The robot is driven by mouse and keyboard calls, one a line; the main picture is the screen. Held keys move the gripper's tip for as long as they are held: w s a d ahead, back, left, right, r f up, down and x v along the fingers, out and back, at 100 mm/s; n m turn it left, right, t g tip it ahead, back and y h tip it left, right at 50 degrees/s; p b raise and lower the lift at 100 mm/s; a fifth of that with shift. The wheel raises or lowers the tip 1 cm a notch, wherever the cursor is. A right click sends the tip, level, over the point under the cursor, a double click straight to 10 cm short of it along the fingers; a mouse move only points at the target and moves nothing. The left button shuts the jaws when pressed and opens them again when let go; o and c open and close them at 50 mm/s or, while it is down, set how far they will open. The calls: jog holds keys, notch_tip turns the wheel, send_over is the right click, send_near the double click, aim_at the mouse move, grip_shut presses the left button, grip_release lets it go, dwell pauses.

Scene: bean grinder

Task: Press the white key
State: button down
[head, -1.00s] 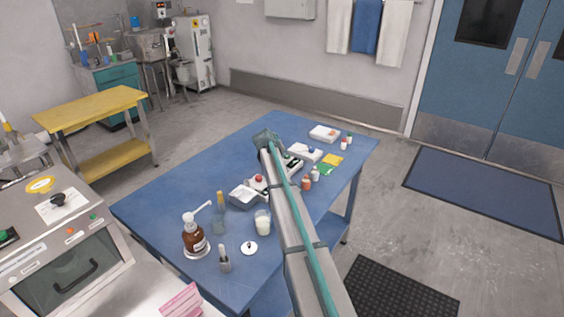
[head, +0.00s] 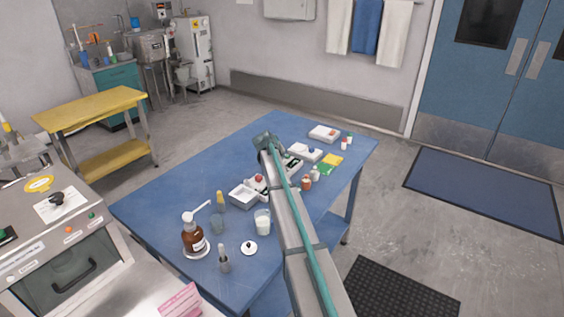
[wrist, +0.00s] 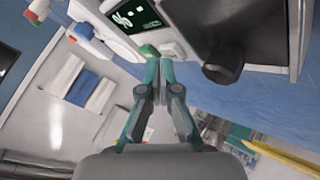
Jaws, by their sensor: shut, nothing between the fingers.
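In the wrist view a pale device panel carries a dark display with green marks (wrist: 135,14), a green button (wrist: 148,50) and a small white key (wrist: 173,49) beside it. My gripper (wrist: 159,64) is shut and empty, its fingertips together just below the green button and the white key. I cannot tell whether they touch the panel. In the head view the device (head: 292,162) is partly hidden behind my arm, and the white key cannot be made out there.
A black knob (wrist: 222,62) juts from the device right of my fingertips. On the blue table (head: 165,190) stand a white open box (head: 243,194), a brown pump bottle (head: 194,238), a glass of white liquid (head: 262,222) and small bottles. The table's left part is clear.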

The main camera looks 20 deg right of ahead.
jog(key=shift+f, duration=0.45)
dwell(0.3)
jog(key=shift+r, duration=0.9)
jog(key=shift+r, duration=0.15)
jog(key=shift+r+p, duration=0.95)
jog(key=shift+r, duration=1.45)
